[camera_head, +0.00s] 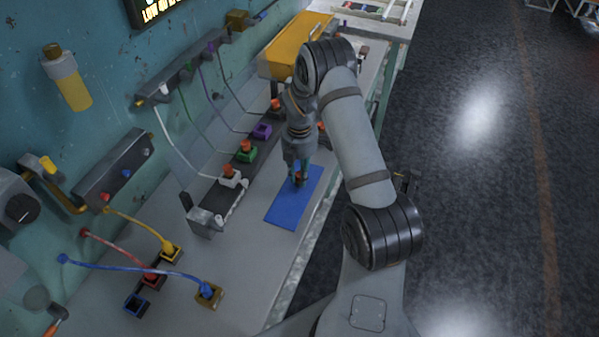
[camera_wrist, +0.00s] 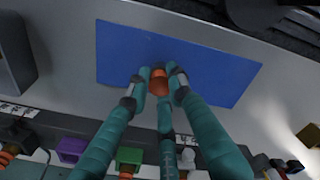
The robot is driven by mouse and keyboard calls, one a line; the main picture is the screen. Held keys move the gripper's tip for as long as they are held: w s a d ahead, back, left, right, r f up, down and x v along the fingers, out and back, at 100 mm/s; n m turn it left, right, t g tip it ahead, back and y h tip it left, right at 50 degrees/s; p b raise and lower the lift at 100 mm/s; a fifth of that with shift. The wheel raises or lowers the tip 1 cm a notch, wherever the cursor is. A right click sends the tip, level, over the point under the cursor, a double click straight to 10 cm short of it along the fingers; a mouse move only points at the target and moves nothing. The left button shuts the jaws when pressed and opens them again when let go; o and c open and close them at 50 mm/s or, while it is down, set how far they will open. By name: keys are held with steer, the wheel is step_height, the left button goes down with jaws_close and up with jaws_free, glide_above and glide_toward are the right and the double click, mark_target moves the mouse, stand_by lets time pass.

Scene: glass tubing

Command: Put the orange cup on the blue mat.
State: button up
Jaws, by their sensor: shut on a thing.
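The blue mat (camera_head: 291,208) lies flat on the grey bench near its right edge. It fills the upper middle of the wrist view (camera_wrist: 225,77). My gripper (camera_head: 299,180) points down over the mat's upper half. In the wrist view my gripper (camera_wrist: 159,84) is shut on the orange cup (camera_wrist: 158,74), one fingertip on each side. The cup is over the mat and partly hidden by the fingers. In the head view only a small bit of it shows. I cannot tell whether its base touches the mat.
A dark rail left of the mat carries a white block (camera_head: 230,180), a green block (camera_head: 246,155) and a purple block (camera_head: 262,131). A yellow bin (camera_head: 296,45) stands at the back. Cabled connector blocks (camera_head: 208,295) lie at the front left.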

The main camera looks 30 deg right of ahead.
mark_target(300, 174)
steer(key=shift+f, duration=0.2)
steer(key=o, duration=0.9)
steer(key=shift+c, duration=0.2)
steer(key=shift+o, duration=0.3)
steer(key=shift+r, duration=0.15)
step_height(300, 174, up, 12)
steer(key=b, duration=0.1)
steer(key=shift+b, duration=0.4)
